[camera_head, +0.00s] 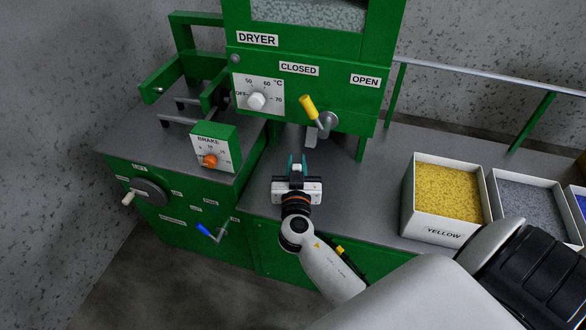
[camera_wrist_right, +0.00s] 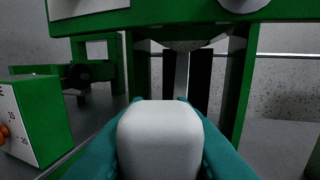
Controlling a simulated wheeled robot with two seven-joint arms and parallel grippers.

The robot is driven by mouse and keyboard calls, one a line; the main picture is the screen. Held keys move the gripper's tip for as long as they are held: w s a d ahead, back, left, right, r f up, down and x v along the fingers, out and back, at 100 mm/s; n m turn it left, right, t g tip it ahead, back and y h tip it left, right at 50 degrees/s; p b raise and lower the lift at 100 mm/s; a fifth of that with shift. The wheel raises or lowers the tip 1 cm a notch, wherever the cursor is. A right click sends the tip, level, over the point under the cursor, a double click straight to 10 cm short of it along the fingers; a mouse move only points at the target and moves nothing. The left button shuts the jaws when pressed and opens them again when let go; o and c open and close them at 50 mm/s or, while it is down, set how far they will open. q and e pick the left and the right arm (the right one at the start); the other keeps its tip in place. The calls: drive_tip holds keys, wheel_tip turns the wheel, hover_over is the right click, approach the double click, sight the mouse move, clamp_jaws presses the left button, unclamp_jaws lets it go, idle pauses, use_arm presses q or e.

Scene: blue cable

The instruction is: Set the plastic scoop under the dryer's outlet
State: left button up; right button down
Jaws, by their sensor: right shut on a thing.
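My right gripper (camera_head: 297,161) is over the grey bench top, in front of the green dryer (camera_head: 215,56). Its teal fingers are shut on a white rounded piece, which looks like part of the plastic scoop (camera_head: 297,169). In the right wrist view the white piece (camera_wrist_right: 160,135) sits between the fingers and hides what lies beyond it. The dryer's grey outlet (camera_wrist_right: 188,44) shows ahead and above it, beneath the green body. I cannot tell how much of the scoop reaches under the outlet. My left gripper is not in view.
The yellow dryer lever (camera_head: 308,107) leans toward the CLOSED label. The green brake box (camera_head: 228,139) stands left of the gripper. A bin of yellow granules (camera_head: 428,224) and a grey-filled bin (camera_head: 506,178) stand to the right. Green dryer legs (camera_wrist_right: 240,80) frame the outlet.

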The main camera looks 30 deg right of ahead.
drive_tip(key=shift+w+d+f+b, duration=0.1)
drive_tip(key=shift+w+d+b, duration=0.6)
drive_tip(key=shift+w+d, duration=1)
drive_tip(key=shift+w+d+f+b, duration=0.1)
drive_tip(key=shift+w+d+b, duration=0.55)
drive_tip(key=shift+w+d, duration=1.05)
drive_tip(key=shift+w+d+b, duration=0.7)
drive_tip(key=shift+w+d, duration=0.55)
drive_tip(key=shift+d, duration=0.8)
drive_tip(key=shift+f+b, duration=0.45)
drive_tip(key=shift+b, duration=0.1)
drive_tip(key=c, duration=1.2)
unclamp_jaws()
drive_tip(key=shift+o, duration=0.2)
